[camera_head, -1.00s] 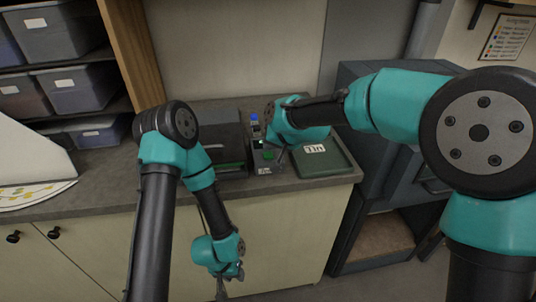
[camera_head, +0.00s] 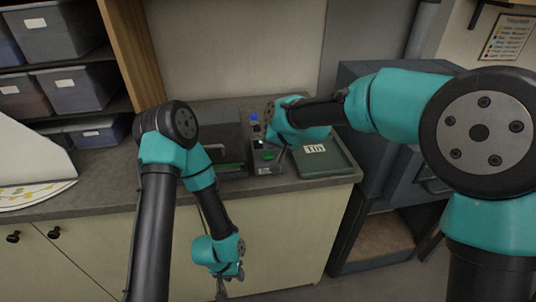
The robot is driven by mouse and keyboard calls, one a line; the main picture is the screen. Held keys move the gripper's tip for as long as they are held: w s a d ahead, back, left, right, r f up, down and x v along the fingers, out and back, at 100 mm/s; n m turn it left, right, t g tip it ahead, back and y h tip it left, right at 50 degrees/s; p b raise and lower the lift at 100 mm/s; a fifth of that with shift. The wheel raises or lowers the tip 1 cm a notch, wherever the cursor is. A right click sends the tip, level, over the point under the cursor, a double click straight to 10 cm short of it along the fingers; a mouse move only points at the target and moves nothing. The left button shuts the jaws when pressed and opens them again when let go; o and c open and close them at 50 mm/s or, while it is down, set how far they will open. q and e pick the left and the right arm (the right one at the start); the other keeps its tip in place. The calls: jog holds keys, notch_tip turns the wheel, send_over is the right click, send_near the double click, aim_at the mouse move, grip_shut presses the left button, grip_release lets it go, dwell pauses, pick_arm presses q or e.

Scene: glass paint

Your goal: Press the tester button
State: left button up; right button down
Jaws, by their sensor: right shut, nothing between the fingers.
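The tester (camera_head: 266,167) is a small dark unit on the counter, with a green button (camera_head: 268,156) on its top. My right gripper (camera_head: 283,152) reaches in from the right and is shut and empty, its tip close beside the green button. I cannot tell whether it touches the button, as the wrist partly covers the spot. A small lit display (camera_head: 261,143) shows behind the button. My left gripper (camera_head: 222,290) hangs low in front of the cabinet, away from the tester; its fingers are too small and dark to read.
A green tray (camera_head: 336,169) with a card reading "Tin" lies right of the tester. A dark box (camera_head: 222,135) stands to its left, partly behind my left arm. A blue button (camera_head: 254,117) shows behind the tester. Shelves with bins (camera_head: 60,32) are at left.

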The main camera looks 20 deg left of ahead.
aim_at(270, 153)
dwell(0.7)
jog(key=shift+f, duration=0.4)
jog(key=shift+f, duration=0.55)
dwell(0.8)
jog(key=shift+r, duration=0.95)
jog(key=shift+r, duration=0.15)
jog(key=shift+r, duration=2.4)
